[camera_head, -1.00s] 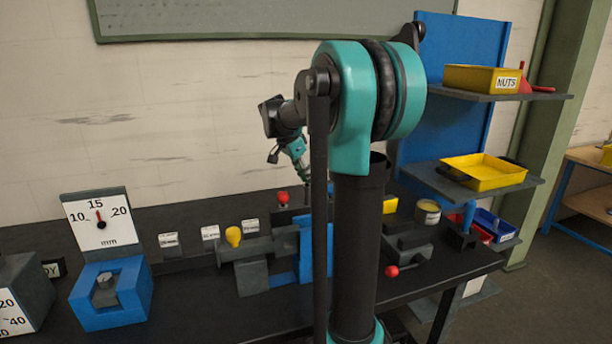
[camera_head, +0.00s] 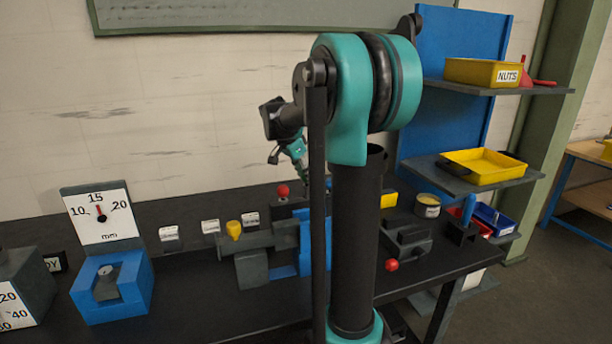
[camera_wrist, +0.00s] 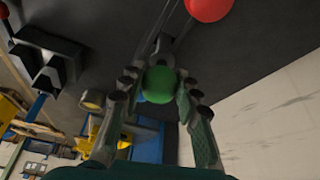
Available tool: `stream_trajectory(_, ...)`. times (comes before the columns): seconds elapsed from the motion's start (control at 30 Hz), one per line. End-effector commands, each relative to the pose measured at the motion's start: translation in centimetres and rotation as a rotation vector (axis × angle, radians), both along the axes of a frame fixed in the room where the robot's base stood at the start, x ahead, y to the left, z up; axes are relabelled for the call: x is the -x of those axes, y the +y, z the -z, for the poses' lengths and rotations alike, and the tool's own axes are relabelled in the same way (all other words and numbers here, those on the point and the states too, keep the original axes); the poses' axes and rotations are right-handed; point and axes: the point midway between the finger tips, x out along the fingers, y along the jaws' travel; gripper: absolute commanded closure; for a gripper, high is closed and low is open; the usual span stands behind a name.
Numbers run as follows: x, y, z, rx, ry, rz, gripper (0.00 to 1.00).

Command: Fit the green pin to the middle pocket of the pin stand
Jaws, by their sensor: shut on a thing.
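The green pin shows in the wrist view as a round green head (camera_wrist: 158,86) between the two fingers of my gripper (camera_wrist: 161,79). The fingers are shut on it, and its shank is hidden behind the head. A red ball-shaped head (camera_wrist: 208,7) is close by at the top of the wrist view, apart from the fingers.
A grey fixture with a yellow knob (camera_head: 234,230) stands mid-bench, a red knob (camera_head: 283,190) behind it. A blue block (camera_head: 112,300) and a dial gauge (camera_head: 98,216) stand left. A grey clamp (camera_head: 408,238) sits right.

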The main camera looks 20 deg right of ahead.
Motion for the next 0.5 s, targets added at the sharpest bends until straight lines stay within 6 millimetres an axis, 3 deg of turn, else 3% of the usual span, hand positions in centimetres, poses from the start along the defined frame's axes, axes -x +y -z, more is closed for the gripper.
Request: stream_trajectory(0.5,0.0,0.0,1.2,0.000,0.000,0.000,1.00)
